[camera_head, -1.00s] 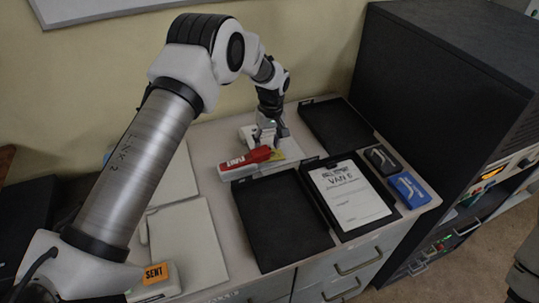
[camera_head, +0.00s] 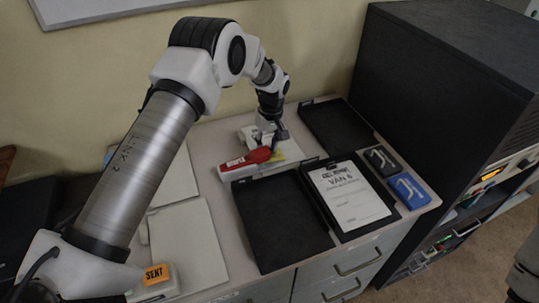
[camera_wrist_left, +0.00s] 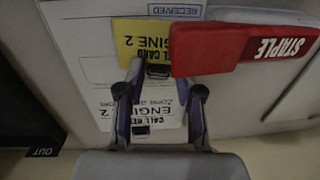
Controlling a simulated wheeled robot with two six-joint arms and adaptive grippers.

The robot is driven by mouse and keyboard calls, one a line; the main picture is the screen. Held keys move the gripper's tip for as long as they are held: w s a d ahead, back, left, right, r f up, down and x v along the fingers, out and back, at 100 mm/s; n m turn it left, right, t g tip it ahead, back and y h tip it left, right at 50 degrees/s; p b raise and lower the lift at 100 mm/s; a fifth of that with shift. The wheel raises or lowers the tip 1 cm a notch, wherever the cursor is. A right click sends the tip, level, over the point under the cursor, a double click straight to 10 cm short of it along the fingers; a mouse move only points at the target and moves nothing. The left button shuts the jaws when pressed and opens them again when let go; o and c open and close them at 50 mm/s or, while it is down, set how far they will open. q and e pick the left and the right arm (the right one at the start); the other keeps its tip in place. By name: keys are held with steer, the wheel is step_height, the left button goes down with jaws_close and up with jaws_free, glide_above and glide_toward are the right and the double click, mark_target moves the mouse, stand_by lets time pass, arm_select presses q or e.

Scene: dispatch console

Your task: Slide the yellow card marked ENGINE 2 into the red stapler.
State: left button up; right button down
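The red stapler (camera_head: 244,161), labelled STAPLE, lies at the back of the desk; its head (camera_wrist_left: 205,50) fills the upper right of the left wrist view. The yellow ENGINE 2 card (camera_wrist_left: 142,38) lies on a white report sheet (camera_wrist_left: 85,75). Its edge nearest the stapler passes beneath the red head in that view; I cannot tell whether it is between the jaws. The card also shows small beside the stapler in the head view (camera_head: 279,155). My left gripper (camera_wrist_left: 165,88) is open over the sheet, with nothing visible between its fingers. My right gripper is not visible.
An empty black tray (camera_head: 280,228) lies in front of the stapler. A VAN 6 clipboard (camera_head: 346,192), black and blue boxes (camera_head: 409,188) are to the right. Another black tray (camera_head: 340,128) is at the back. A SENT stamp pad (camera_head: 156,275) lies front left.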

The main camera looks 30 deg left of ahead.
arm_select(q)
jaws_close()
stand_by(0.3)
steer(key=shift+w+d+b, duration=0.7)
steer(key=shift+w+d, duration=1.4)
steer(key=shift+w, duration=0.3)
steer(key=shift+r, duration=0.15)
step_height(320, 180, up, 7)
steer(key=p, duration=0.5)
steer(key=shift+r, duration=0.15)
